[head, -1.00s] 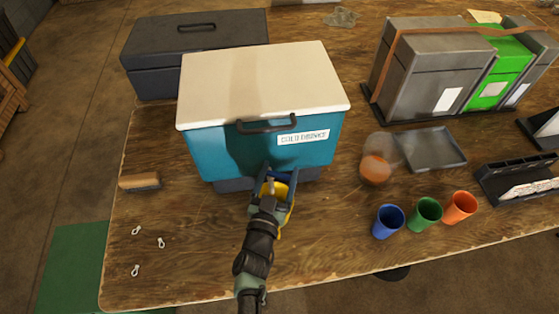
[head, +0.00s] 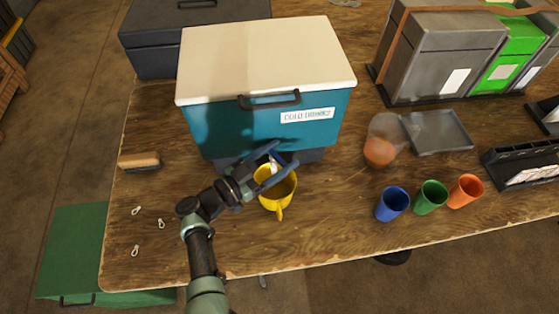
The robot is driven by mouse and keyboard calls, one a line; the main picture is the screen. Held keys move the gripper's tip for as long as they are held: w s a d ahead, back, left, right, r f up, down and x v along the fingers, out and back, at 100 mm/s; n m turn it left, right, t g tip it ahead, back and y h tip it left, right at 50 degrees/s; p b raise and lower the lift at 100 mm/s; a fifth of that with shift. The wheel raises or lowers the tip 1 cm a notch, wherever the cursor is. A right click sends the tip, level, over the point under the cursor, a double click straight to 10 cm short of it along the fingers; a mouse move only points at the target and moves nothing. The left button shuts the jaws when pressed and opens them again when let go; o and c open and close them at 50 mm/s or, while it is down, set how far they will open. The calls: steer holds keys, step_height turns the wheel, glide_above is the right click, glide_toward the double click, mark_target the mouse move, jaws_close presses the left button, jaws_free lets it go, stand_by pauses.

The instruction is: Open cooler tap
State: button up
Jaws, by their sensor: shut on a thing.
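The teal cooler (head: 225,131) with a cream lid (head: 265,60) stands on the wooden table, its labelled front facing me. Its tap (head: 274,168) shows as a small pale piece low at the front, mostly hidden by my gripper. A yellow mug (head: 278,197) stands upright on the table in front of the cooler, below the tap. My gripper (head: 273,163) is at the cooler's lower front, above the mug's rim, its fingers closed around the small pale piece of the tap. Whether liquid runs into the mug cannot be seen.
Blue (head: 392,204), green (head: 430,197) and orange (head: 465,191) cups stand at right, near a clear jug (head: 384,140) with orange contents and a grey tray (head: 438,132). A brush (head: 139,161) lies left.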

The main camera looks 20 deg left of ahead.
steer(key=m+h+b, duration=0.1)
steer(key=m+g+h+b, duration=0.1)
steer(key=b, duration=0.1)
steer(key=m+g+h+b, duration=0.1)
steer(key=shift+s+a+h, duration=0.1)
steer(key=shift+a+h, duration=0.15)
steer(key=shift+h, duration=0.15)
steer(key=shift+s+r+m+g+h+b, duration=0.1)
steer(key=shift+r+m+g+h+b, duration=0.1)
steer(key=shift+m+g+h+b, duration=0.7)
steer(key=shift+n, duration=0.3)
steer(key=o, duration=1.2)
steer(key=shift+o, duration=0.2)
steer(key=shift+s+f, duration=0.1)
